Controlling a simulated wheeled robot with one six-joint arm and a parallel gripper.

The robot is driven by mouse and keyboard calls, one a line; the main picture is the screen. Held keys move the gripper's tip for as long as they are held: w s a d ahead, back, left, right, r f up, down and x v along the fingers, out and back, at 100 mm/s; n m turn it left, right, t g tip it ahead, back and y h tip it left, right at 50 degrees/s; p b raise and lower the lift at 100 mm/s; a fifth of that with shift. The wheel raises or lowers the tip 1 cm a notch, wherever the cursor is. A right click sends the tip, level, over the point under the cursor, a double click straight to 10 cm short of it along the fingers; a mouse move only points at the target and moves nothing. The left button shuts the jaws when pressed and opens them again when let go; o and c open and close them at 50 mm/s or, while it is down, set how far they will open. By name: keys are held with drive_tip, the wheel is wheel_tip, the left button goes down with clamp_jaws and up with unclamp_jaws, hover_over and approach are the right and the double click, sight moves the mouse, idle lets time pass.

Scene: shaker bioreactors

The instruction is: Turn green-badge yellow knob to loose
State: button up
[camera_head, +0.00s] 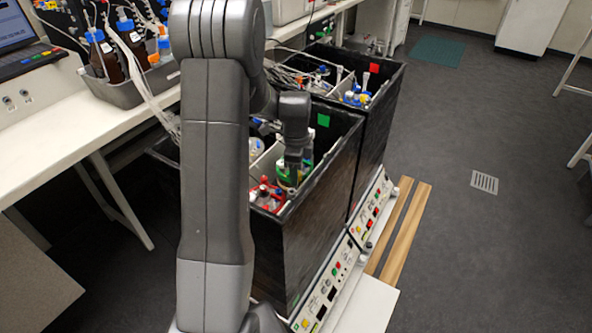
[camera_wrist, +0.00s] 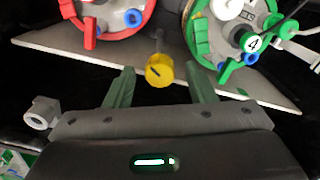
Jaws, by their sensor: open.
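The yellow knob (camera_wrist: 159,71) has a dark slot line on its face and sits on a short stem by a light divider plate (camera_wrist: 85,62). My gripper (camera_wrist: 160,77) is open, with one green-tinted finger on each side of the knob and visible gaps on both sides. In the head view my gripper (camera_head: 292,170) reaches down into that bin, and I cannot make out the knob there.
In the wrist view, a green-ringed vessel lid (camera_wrist: 203,40) with a "4" tag is upper right of the knob, and a red-ringed lid (camera_wrist: 90,32) is upper left. A second black bin (camera_head: 385,125) with a red badge (camera_head: 375,68) stands behind. Open floor (camera_head: 450,250) is at right.

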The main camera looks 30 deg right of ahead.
drive_tip(key=c, duration=1)
drive_tip(key=shift+o, duration=0.2)
